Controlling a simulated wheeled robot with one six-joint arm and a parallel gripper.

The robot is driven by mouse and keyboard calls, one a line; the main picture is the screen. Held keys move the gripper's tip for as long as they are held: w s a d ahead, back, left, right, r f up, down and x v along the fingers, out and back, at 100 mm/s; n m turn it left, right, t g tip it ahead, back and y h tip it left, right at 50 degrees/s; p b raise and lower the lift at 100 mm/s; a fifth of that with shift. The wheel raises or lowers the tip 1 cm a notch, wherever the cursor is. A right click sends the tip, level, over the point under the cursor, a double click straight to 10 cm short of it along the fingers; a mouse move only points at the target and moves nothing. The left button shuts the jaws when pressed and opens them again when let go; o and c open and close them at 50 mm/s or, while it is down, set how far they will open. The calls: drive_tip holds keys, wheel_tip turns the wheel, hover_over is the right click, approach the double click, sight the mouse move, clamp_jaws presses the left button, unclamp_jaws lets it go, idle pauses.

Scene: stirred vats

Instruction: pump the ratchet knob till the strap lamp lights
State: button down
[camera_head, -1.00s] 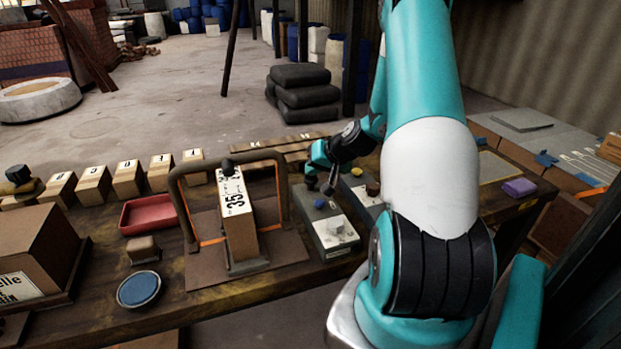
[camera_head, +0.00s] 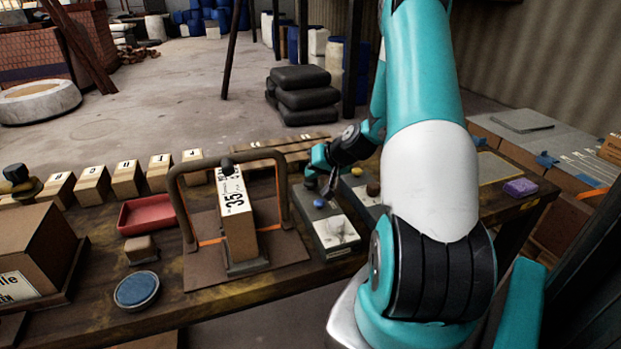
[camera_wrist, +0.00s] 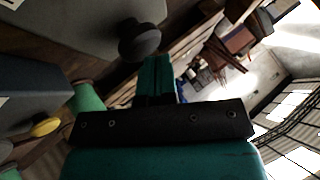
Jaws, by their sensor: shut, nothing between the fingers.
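A box marked 35 (camera_head: 237,225) stands on a brown base under a bent metal frame (camera_head: 283,190), with orange strap along the frame. A small black knob (camera_head: 227,166) is at the box's top. My gripper (camera_head: 319,157) is shut and empty, right of the frame, above a grey panel (camera_head: 334,243) with a blue dome (camera_head: 319,203). In the wrist view, a dark rounded knob (camera_wrist: 140,40) sits close beside my closed fingertips (camera_wrist: 157,62); I cannot tell whether they touch. A yellow dome (camera_wrist: 46,127) is at lower left there. I cannot make out a lit lamp.
A second panel with a yellow dome (camera_head: 357,171) and brown knob (camera_head: 373,189) stands to the right, partly behind my arm. A red tray (camera_head: 150,214), a round blue pad (camera_head: 137,290) and several small boxes (camera_head: 126,180) occupy the bench's left side.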

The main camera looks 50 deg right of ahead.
drive_tip(key=shift+f+b, duration=0.4)
drive_tip(key=shift+f, duration=0.1)
drive_tip(key=shift+r, duration=0.1)
idle(0.5)
drive_tip(key=shift+r+p, duration=1.25)
drive_tip(key=shift+r, duration=0.35)
drive_tip(key=shift+r, duration=0.1)
drive_tip(key=shift+r+p, duration=1.8)
drive_tip(key=shift+r, duration=0.6)
drive_tip(key=shift+r, duration=0.1)
wheel_tip(320, 180, up, 4)
drive_tip(key=p, duration=0.4)
drive_tip(key=shift+f+p, duration=0.25)
drive_tip(key=shift+p, duration=0.15)
